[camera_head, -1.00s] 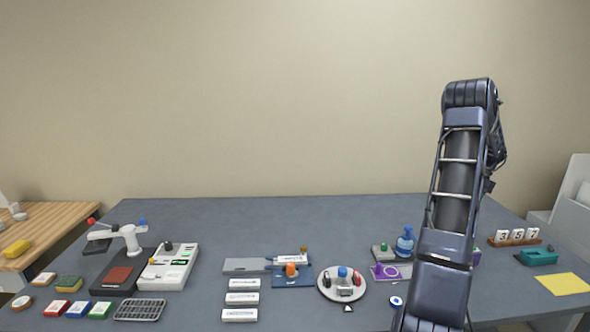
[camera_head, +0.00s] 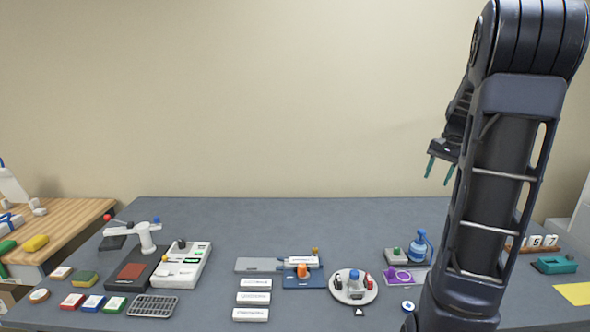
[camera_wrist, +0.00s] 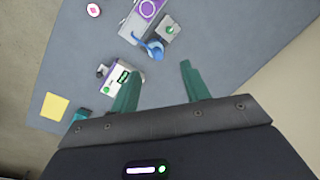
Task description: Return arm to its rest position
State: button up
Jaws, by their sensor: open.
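My gripper (camera_head: 441,168) hangs above the back right of the table, left of my raised arm, with its two teal fingers apart and nothing between them. In the wrist view my gripper (camera_wrist: 158,85) also shows its teal fingers spread and empty. The grey-blue table (camera_head: 215,225) lies below and does not touch the gripper. My arm stands large at the right of the head view and hides part of the table there.
A round tray (camera_head: 341,294), white labelled blocks (camera_head: 252,299) and a lever device (camera_head: 146,236) stand further left. The table's back strip is clear.

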jog(key=s+a+f+n+t+h, duration=0.1)
jog(key=s+a+n+t, duration=0.2)
jog(key=s+a, duration=1.5)
jog(key=s+n, duration=0.4)
jog(key=shift+a+t+h, duration=0.35)
jog(key=shift+t+h, duration=0.05)
jog(key=shift+f, duration=0.1)
jog(key=shift+c, duration=0.5)
dwell(0.7)
